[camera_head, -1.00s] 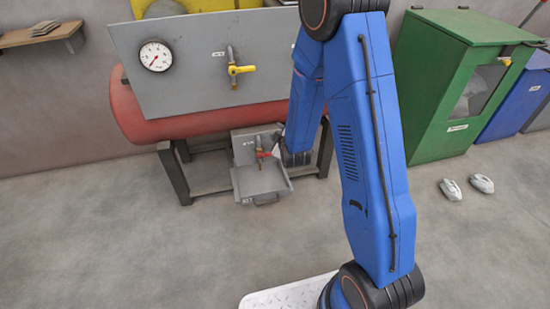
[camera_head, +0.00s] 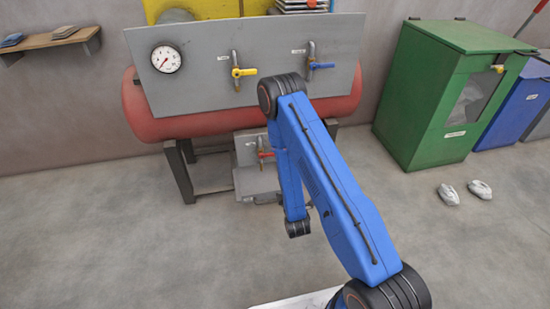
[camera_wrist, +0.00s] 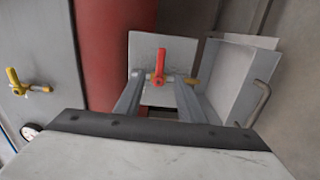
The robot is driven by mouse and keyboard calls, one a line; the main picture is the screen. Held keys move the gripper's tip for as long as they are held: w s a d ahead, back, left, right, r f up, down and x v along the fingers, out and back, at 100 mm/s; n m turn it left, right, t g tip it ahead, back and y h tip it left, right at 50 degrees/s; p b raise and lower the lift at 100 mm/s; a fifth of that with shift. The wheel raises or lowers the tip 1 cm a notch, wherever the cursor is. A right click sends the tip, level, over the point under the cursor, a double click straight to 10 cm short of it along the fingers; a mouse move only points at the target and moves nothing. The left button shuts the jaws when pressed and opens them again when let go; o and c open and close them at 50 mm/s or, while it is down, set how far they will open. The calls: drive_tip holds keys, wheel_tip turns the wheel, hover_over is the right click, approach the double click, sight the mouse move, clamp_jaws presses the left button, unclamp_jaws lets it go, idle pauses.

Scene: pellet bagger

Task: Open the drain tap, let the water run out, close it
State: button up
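The drain tap with its red handle (camera_head: 265,154) sits on a small grey plate low under the red tank. In the wrist view the red handle (camera_wrist: 160,62) shows in front of the pale plate, lying crosswise to the brass spout. No water is seen running. A grey catch tray (camera_wrist: 232,75) with a bar handle is below the tap; in the head view my arm partly covers the tray (camera_head: 243,183). My gripper (camera_wrist: 158,78) is open and empty, with the red handle seen between its fingers. Whether they touch it, I cannot tell. My arm hides the fingers in the head view.
Above is a grey panel (camera_head: 200,70) with a gauge (camera_head: 166,59), a yellow-handled tap (camera_head: 243,72) and a blue-handled tap (camera_head: 321,66). Dark stand legs (camera_head: 180,172) flank the tray. A green cabinet (camera_head: 430,95) stands right.

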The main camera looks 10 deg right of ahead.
sight(270, 155)
drive_tip(key=w, duration=1.6)
drive_tip(key=shift+w+f, duration=0.25)
drive_tip(key=shift+f, duration=0.05)
clamp_jaws()
